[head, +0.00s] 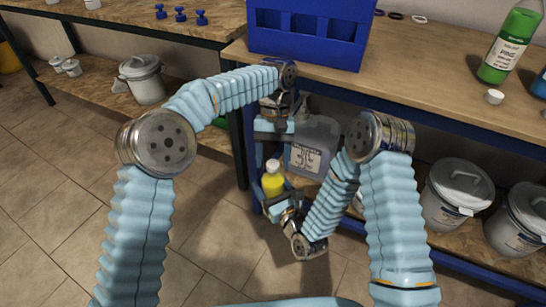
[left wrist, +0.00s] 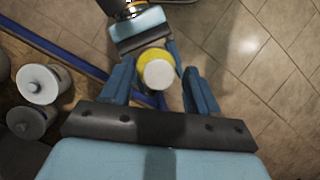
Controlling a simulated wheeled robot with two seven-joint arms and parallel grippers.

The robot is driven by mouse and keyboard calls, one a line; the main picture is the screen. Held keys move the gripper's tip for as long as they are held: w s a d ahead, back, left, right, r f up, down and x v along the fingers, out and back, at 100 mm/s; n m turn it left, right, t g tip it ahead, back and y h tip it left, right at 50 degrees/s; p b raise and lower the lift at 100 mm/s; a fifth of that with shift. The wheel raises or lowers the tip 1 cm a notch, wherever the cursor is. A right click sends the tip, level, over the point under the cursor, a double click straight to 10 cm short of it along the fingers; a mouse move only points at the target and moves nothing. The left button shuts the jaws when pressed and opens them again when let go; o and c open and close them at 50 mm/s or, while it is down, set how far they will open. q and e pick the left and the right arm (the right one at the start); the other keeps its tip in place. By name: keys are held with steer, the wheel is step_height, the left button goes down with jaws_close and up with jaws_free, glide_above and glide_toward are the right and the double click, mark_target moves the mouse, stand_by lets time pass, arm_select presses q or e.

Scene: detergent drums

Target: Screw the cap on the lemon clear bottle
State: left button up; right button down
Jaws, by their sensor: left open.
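The yellow lemon clear bottle (head: 272,182) is held upright off the floor beside the table's blue frame. A white cap (left wrist: 158,75) sits on its top; I cannot tell how tight it is. The cap also shows small in the head view (head: 272,164). My right gripper (head: 275,203) is shut around the bottle's body from below, and it shows at the top of the left wrist view (left wrist: 143,40). My left gripper (head: 273,143) points down above the bottle. In the left wrist view its open fingers (left wrist: 159,82) are on either side of the cap, apart from it.
A large grey canister (head: 314,145) stands close behind the bottle. A blue crate (head: 310,30) sits on the table (head: 430,65). Lidded buckets (head: 457,190) fill the lower shelf.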

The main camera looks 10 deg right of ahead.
arm_select(q)
steer(key=shift+r, duration=2.3)
steer(key=shift+c, duration=0.2)
steer(key=n, duration=0.2)
steer(key=n+t, duration=0.1)
steer(key=shift+s+d+r, duration=0.2)
steer(key=shift+d+r, duration=0.1)
steer(key=shift+r, duration=0.05)
steer(key=n, duration=0.2)
steer(key=r+n+t, duration=0.1)
steer(key=n, duration=0.2)
steer(key=shift+s+d+n, duration=0.1)
steer(key=shift+n, duration=0.2)
steer(key=n, duration=0.1)
steer(key=n+t, duration=0.1)
steer(key=n, duration=0.2)
steer(key=shift+r+n+h, duration=0.3)
steer(key=shift+r+n, duration=0.05)
steer(key=shift+n, duration=0.05)
steer(key=n, duration=0.1)
steer(key=n+t, duration=0.1)
steer(key=n, duration=0.1)
steer(key=a+n, duration=0.1)
steer(key=shift+r+n, duration=0.3)
steer(key=shift+r, duration=0.1)
